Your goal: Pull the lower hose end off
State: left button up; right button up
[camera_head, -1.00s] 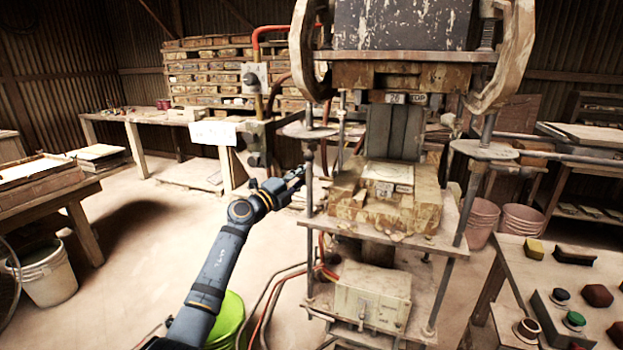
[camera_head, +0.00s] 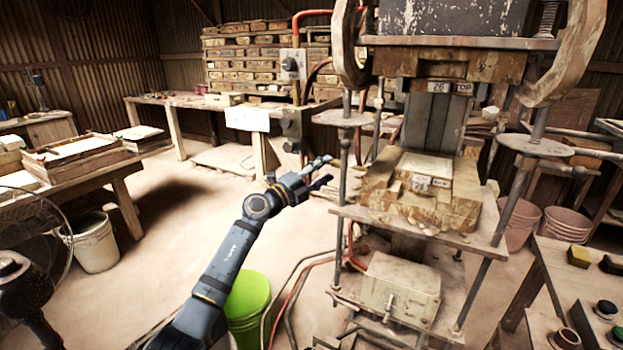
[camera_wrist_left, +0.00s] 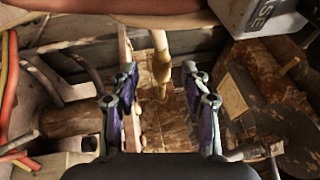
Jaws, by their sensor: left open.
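My left gripper (camera_head: 324,172) is open and empty in the head view, left of the press's front post. It also shows in the left wrist view (camera_wrist_left: 160,75), its two purple-sided fingers apart. A reddish-brown hose or pipe (camera_wrist_left: 100,9) crosses the top of that view. In the head view a dark red hose (camera_head: 314,76) curves beside the switch box (camera_head: 293,64), above a lower grey fitting (camera_head: 292,127). Which end is the lower hose end is unclear. My right gripper is out of view.
The press table (camera_head: 455,240) and its front post (camera_head: 341,190) stand right of my gripper. A workbench (camera_head: 190,105) is behind. A green bucket (camera_head: 247,300) and floor hoses lie below. A control desk (camera_head: 550,275) is at right.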

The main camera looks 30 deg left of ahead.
pick_arm(q)
jog(key=v, duration=0.7)
jog(key=shift+s, duration=0.1)
